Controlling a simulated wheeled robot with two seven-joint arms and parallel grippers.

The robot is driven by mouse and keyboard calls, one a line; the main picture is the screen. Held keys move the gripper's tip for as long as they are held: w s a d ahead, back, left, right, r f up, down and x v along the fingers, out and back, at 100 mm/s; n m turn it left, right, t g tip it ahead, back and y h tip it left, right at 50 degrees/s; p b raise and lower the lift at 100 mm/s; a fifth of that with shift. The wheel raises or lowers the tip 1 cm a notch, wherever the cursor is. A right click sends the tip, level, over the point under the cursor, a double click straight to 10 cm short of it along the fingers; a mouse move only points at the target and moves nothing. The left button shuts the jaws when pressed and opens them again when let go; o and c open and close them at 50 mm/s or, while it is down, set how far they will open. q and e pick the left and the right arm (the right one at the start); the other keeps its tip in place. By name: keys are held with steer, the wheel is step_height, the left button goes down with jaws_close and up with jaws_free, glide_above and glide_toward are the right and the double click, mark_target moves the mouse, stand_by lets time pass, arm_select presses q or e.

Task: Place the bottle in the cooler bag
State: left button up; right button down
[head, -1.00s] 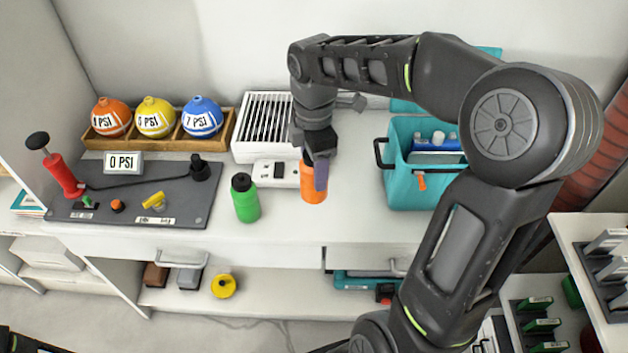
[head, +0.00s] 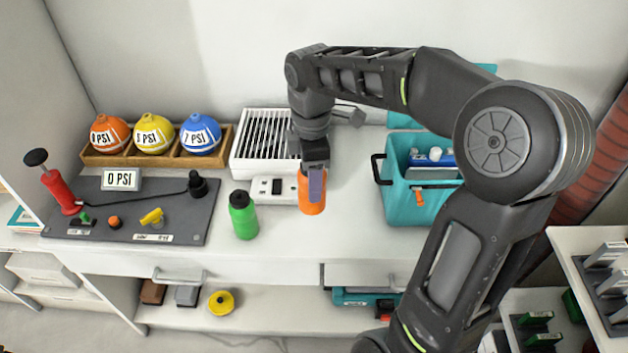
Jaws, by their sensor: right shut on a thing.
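My right gripper (head: 315,180) points down and is shut on an orange bottle (head: 309,204), gripping its upper part. The bottle is upright at the counter, and its top is hidden by the fingers. I cannot tell whether its base touches the counter. A green bottle with a black cap (head: 243,215) stands to its left, apart from the gripper. The teal cooler bag (head: 408,208) stands open to the right, with white-topped items and a blue item inside. My right arm hides its right part. My left gripper is not in view.
A white slatted box (head: 240,150) and a small socket panel (head: 273,190) stand behind the bottles. A grey pump board (head: 130,212) and a wooden tray (head: 108,158) of coloured balls fill the left. Counter between the orange bottle and bag is clear.

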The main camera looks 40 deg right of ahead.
steer(key=w+a+m, duration=0.1)
steer(key=w+m, duration=0.9)
steer(key=m, duration=0.1)
steer(key=w+a+f+m, duration=0.1)
steer(key=w+a+f, duration=0.3)
steer(key=w+a, duration=0.4)
steer(key=a, duration=0.3)
steer(key=shift+a+f+m, duration=0.35)
steer(key=shift+f+m, duration=0.05)
